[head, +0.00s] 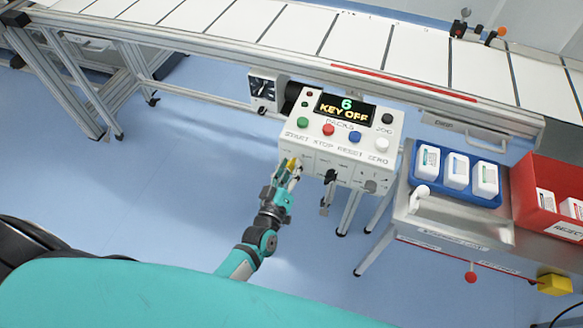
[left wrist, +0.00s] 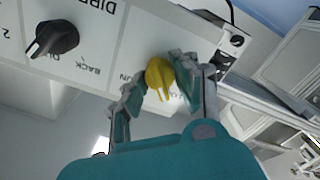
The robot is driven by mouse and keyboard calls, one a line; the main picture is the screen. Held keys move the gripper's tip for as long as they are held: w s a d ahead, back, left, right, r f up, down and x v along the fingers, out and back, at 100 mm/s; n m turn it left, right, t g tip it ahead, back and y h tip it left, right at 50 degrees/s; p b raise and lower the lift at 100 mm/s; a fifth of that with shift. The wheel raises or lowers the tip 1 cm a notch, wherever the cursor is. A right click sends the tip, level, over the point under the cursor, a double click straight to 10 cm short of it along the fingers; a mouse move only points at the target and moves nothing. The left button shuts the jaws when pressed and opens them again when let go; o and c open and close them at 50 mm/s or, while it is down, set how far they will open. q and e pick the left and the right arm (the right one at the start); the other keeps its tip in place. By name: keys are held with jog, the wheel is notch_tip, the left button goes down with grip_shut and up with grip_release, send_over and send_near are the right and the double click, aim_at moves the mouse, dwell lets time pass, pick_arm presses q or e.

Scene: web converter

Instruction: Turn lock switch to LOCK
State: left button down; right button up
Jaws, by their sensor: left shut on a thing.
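The control box (head: 335,140) has a display reading "6" and "KEY OFF". A yellow switch knob (left wrist: 158,73) is on its lower front panel, and it shows at the panel's left end in the head view (head: 292,164). My left gripper (head: 288,172) is at this knob. In the left wrist view its fingers (left wrist: 156,85) are on either side of the knob, shut on it. The lettering around the knob is mostly hidden by the fingers, so its set position cannot be read. My right gripper is not in view.
A black knob (left wrist: 52,39) sits beside the yellow one on the panel. Coloured buttons, including a red one (head: 328,129), are on the box top. A conveyor (head: 300,32) runs behind. A blue tray (head: 455,190) and a red bin (head: 545,195) stand right.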

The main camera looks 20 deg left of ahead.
pick_arm(q)
jog(key=shift+n, duration=0.6)
jog(key=shift+a, duration=0.1)
jog(key=c, duration=1)
grip_release()
jog(key=shift+c, duration=0.2)
jog(key=s, duration=1.2)
jog(key=shift+a, duration=0.2)
